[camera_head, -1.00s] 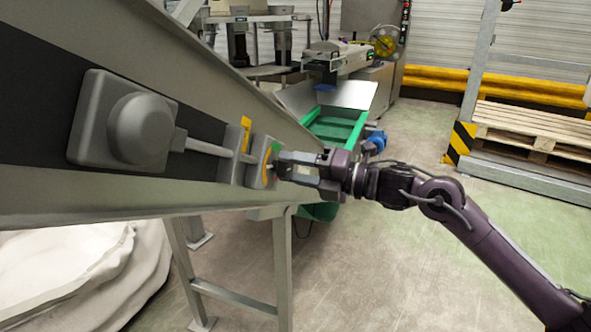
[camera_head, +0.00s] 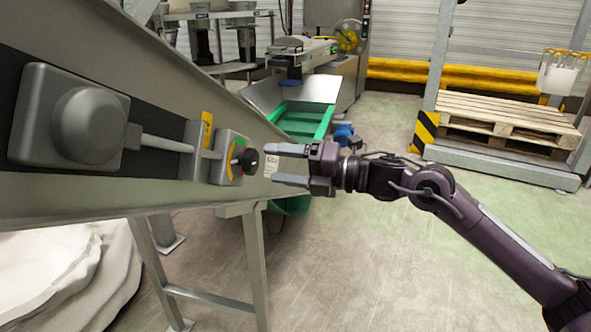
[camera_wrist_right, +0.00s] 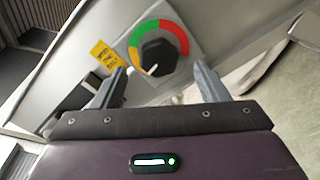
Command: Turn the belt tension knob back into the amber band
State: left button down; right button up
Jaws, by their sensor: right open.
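The belt tension knob (camera_head: 248,161) is black and sits on a grey dial plate on the conveyor's side. In the right wrist view the knob (camera_wrist_right: 158,58) is dark and faceted, with a white mark at its lower left. The dial (camera_wrist_right: 183,38) around it has an amber band (camera_wrist_right: 135,58) at left, green at upper left and red at right. The white mark points down-left, near the amber band's lower end; I cannot tell if it is inside. My right gripper (camera_head: 271,163) is open and empty, its fingertips just clear of the knob. My left gripper is out of view.
A grey housing (camera_head: 87,125) with a shaft sits left of the dial. A yellow label (camera_wrist_right: 107,57) is beside the dial. A green conveyor (camera_head: 303,118) stands behind. Pallets (camera_head: 505,120) stand at right. The floor below my right arm is clear.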

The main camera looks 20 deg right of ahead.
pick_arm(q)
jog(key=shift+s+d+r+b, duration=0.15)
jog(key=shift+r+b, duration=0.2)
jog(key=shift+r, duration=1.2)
pick_arm(e)
jog(key=shift+v, duration=1.75)
